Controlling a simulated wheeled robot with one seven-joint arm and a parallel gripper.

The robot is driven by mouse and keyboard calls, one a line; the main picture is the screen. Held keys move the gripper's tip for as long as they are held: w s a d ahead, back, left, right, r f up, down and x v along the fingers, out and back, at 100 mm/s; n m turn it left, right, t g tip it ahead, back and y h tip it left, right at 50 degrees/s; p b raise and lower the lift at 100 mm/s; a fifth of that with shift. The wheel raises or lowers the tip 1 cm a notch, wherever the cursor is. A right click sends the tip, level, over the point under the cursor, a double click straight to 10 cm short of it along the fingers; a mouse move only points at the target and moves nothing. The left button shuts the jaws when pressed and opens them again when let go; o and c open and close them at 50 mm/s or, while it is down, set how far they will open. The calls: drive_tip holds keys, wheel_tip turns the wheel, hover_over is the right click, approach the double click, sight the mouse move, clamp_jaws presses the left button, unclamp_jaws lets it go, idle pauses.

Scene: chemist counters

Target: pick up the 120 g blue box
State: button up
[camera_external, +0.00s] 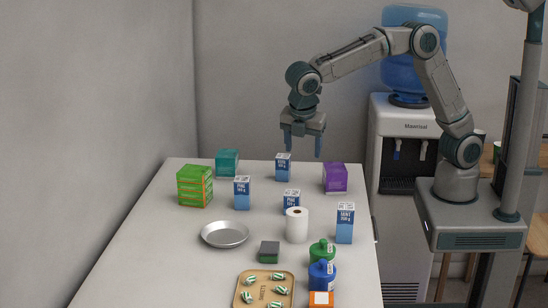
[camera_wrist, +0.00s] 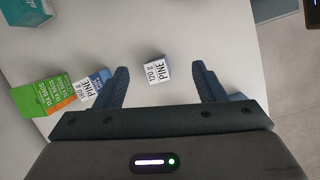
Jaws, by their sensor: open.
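The 120 g blue box (camera_external: 291,202) stands upright on the counter behind a white paper roll (camera_external: 297,225), which hides part of its lower front. The 150 g box (camera_wrist: 85,91) is left of my fingers in the wrist view.
Green tea boxes (camera_external: 195,187) and a teal box (camera_external: 228,163) stand back left, a purple box (camera_external: 335,178) back right. A metal dish (camera_external: 225,234), green bottle (camera_external: 322,254), blue bottle (camera_external: 322,275) and tray (camera_external: 242,293) are nearer the front. The counter's left front is bare.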

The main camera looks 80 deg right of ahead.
sight(292, 193)
drive_tip(key=w+a+f+n+h, duration=0.1)
drive_tip(key=w+a+f+n, duration=0.2)
drive_tip(key=a, duration=0.2)
drive_tip(key=x, duration=0.8)
drive_tip(key=shift+s+f, duration=0.1)
drive_tip(key=shift+f, duration=0.05)
drive_tip(key=shift+a+p+x, duration=0.15)
drive_tip(key=shift+p+x, duration=0.2)
drive_tip(key=shift+x, duration=1)
drive_tip(key=shift+a+p+x, duration=0.2)
drive_tip(key=shift+p+x, duration=0.15)
drive_tip(key=shift+x, duration=1.05)
drive_tip(key=shift+s+f, duration=0.1)
drive_tip(key=c, duration=1.1)
